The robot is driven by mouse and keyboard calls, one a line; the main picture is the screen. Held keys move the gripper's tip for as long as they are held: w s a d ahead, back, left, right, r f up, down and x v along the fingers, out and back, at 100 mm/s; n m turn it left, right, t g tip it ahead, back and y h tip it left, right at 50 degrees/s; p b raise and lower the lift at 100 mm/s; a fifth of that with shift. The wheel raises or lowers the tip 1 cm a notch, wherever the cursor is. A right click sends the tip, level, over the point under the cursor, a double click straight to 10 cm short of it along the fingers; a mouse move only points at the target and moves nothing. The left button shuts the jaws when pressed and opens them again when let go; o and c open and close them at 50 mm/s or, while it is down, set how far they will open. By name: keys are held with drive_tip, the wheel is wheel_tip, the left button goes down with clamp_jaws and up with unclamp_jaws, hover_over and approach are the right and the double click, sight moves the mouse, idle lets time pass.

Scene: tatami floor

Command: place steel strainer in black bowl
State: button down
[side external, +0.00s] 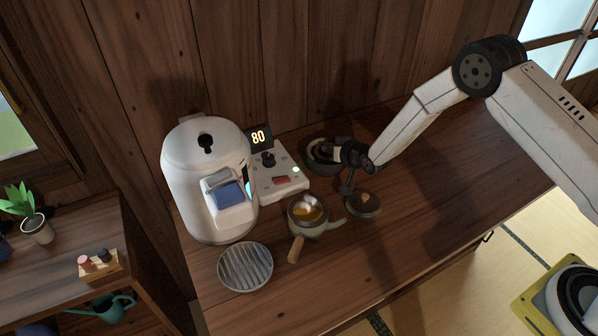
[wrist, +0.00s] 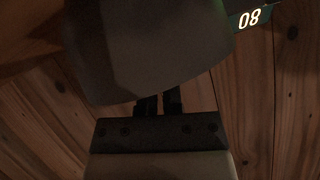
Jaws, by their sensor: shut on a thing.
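My gripper (side external: 337,151) is shut at the edge of a round grey vessel (side external: 318,156), which I take to be the steel strainer. Its mesh cannot be made out. In the wrist view its smooth grey side (wrist: 150,50) fills the upper middle, against the dark fingers (wrist: 158,104). In the side view it is behind the pot and right of the display device. A dark round bowl (side external: 363,206), likely the black bowl, stands on the counter in front of and below my gripper. Whether the strainer touches the counter cannot be told.
A pot (side external: 308,229) with a wooden handle holds yellow liquid and white pieces, left of the dark bowl. A white appliance (side external: 190,190) and a device showing 80 (side external: 258,137) stand by the wooden wall. A ribbed plate (side external: 245,267) lies front left. The counter's right side is clear.

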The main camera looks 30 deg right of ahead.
drive_tip(key=shift+f, duration=0.1)
drive_tip(key=c, duration=1.2)
unclamp_jaws()
drive_tip(key=o, duration=0.4)
drive_tip(key=shift+s, duration=0.15)
drive_tip(key=shift+s+r, duration=0.4)
drive_tip(key=shift+r, duration=0.05)
drive_tip(key=shift+v, duration=5.4)
drive_tip(key=shift+d+r, duration=0.1)
